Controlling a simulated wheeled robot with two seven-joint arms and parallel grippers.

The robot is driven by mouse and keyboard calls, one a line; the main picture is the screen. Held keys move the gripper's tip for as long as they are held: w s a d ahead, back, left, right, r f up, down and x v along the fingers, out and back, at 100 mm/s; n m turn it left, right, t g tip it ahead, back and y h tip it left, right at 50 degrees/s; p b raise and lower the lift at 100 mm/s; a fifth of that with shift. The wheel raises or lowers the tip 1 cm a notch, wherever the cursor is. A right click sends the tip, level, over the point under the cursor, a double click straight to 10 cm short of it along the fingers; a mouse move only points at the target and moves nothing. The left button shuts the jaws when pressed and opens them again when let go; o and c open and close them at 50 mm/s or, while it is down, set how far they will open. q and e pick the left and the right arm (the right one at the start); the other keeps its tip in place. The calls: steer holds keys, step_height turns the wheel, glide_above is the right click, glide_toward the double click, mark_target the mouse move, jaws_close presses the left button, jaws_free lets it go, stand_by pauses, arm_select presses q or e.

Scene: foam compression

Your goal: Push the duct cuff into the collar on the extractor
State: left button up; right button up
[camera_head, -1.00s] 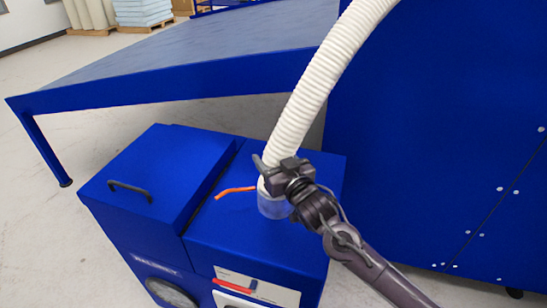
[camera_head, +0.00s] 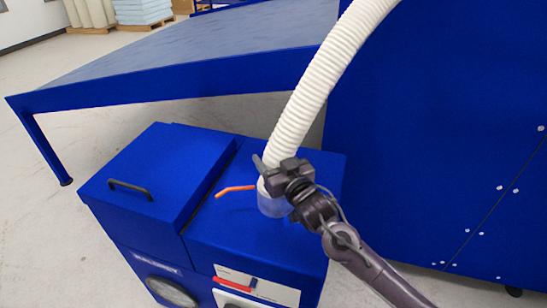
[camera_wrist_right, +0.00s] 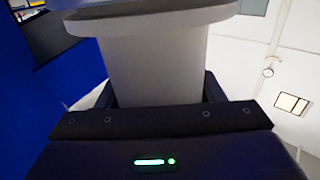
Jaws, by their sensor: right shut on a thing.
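The white duct cuff (camera_head: 264,187) is at the lower end of a white ribbed hose (camera_head: 312,85). My right gripper (camera_head: 272,172) is shut on it from the right. In the right wrist view, the pale cuff (camera_wrist_right: 155,65) stands between the jaws, with a wider rim above. The clear collar (camera_head: 272,207) sits on top of the blue extractor (camera_head: 215,235), directly under the cuff. The cuff's lower end meets the collar's mouth, but the gripper partly hides it and I cannot tell how deep it sits. My left gripper is not in view.
An orange lever (camera_head: 235,190) sticks out left of the collar. A black handle (camera_head: 130,190) is on the extractor's left lid. A large blue panel (camera_head: 440,120) stands at the right, and a blue sloped table (camera_head: 200,65) is behind.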

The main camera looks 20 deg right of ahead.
steer(key=shift+f, duration=0.1)
steer(key=o, duration=1.2)
